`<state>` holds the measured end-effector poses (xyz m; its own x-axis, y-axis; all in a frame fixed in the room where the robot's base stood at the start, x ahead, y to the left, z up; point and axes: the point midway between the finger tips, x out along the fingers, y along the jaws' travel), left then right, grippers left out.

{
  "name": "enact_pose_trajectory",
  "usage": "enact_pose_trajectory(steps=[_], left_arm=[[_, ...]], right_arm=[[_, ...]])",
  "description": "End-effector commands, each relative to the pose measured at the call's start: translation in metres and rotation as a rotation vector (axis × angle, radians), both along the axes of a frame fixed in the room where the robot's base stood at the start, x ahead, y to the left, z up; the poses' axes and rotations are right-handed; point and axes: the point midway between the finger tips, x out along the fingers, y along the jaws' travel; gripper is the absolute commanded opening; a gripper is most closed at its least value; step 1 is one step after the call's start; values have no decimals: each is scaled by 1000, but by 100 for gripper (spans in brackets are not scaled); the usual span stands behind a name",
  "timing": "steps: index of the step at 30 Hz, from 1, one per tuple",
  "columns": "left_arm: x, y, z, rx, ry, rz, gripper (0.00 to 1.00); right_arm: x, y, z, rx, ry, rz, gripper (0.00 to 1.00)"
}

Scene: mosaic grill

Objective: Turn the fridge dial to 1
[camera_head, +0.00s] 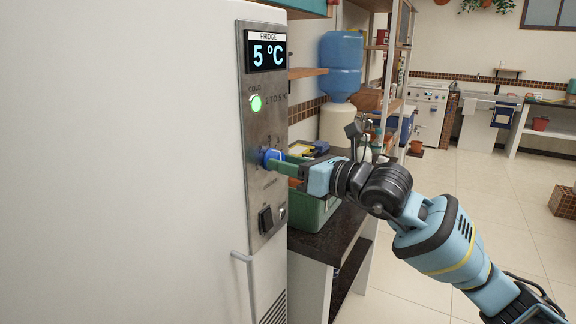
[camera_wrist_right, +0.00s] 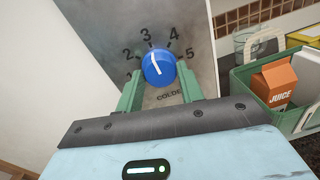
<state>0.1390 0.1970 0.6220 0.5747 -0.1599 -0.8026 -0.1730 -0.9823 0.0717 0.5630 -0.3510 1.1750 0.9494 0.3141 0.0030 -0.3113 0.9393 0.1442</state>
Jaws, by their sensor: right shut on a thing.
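The blue fridge dial (camera_head: 270,157) sits on the metal control panel (camera_head: 262,130) on the fridge's side. In the right wrist view the dial (camera_wrist_right: 158,68) has a white line pointing up and slightly left, roughly toward the 3. Numbers 1 to 5 are arranged around it, with the 1 at the lower left partly hidden. My right gripper (camera_head: 277,161) reaches in from the right and is shut on the dial. Its green fingers (camera_wrist_right: 160,84) lie on either side of the knob. The display (camera_head: 266,52) reads 5 °C, and a green light (camera_head: 256,103) glows below it. My left gripper is out of view.
A black switch (camera_head: 265,219) is below the dial, and a handle (camera_head: 243,257) sticks out lower left. Beside the fridge, a green crate (camera_head: 317,214) stands on a dark counter (camera_head: 338,232). A juice carton (camera_wrist_right: 275,82) is in the crate.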

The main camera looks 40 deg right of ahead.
Motion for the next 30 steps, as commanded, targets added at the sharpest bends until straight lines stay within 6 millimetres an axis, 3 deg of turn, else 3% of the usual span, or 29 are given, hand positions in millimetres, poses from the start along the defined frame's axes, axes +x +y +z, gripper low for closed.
enact_pose_trajectory(steps=[15, 30], left_arm=[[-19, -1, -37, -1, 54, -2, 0], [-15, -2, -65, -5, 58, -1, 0]], right_arm=[[1, -1, -5, -380, -156, -1, 15], [1, -1, -4, -819, -339, -1, 15]])
